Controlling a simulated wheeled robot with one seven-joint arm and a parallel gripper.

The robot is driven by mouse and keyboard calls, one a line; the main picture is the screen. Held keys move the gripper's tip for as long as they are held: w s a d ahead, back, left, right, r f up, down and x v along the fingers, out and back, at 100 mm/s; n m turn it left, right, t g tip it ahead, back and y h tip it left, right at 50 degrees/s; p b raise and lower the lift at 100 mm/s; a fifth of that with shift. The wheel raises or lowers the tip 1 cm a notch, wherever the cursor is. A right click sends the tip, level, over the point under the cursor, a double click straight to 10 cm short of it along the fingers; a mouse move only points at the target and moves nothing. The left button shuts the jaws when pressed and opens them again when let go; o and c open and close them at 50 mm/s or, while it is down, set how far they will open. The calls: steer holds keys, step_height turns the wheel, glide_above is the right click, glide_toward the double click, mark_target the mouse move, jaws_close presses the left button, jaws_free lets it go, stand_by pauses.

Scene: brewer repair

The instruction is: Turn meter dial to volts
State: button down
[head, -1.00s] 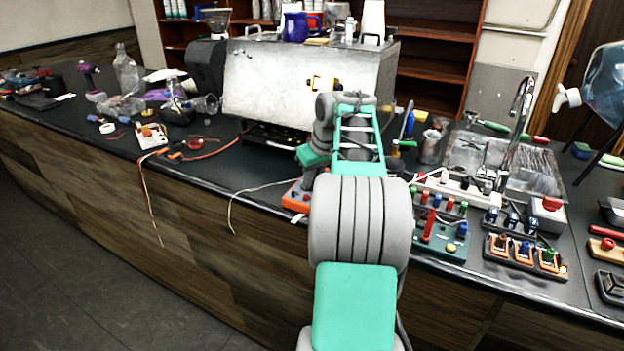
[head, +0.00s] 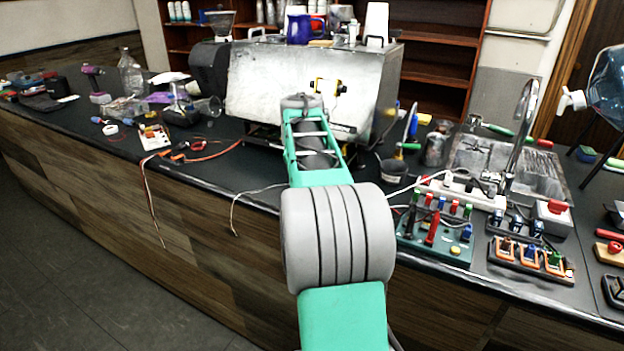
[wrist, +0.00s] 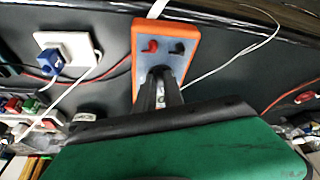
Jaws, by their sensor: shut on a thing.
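The meter (wrist: 136,62) is an orange box with a grey face in the wrist view. Its face carries a red jack (wrist: 150,45) and a black jack (wrist: 177,48). My gripper (wrist: 160,74) reaches the meter's face below the jacks, its dark fingers close together and shut on the dial. The dial is hidden between the fingers, so its pointer and setting cannot be read. In the head view my own arm covers the meter and the gripper.
A white socket plate with a blue plug (wrist: 52,62) lies left of the meter, with red and white wires around. In the head view a metal brewer (head: 262,90) stands behind my arm. A green switch board (head: 437,236) and a sink (head: 478,153) are to the right.

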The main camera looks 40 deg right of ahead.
steer(key=shift+m, duration=0.6)
steer(key=c, duration=1.4)
jaws_free()
steer(key=shift+c, duration=0.2)
steer(key=p+v, duration=0.1)
steer(key=v, duration=0.7)
steer(key=shift+w, duration=0.15)
steer(key=shift+a, duration=0.2)
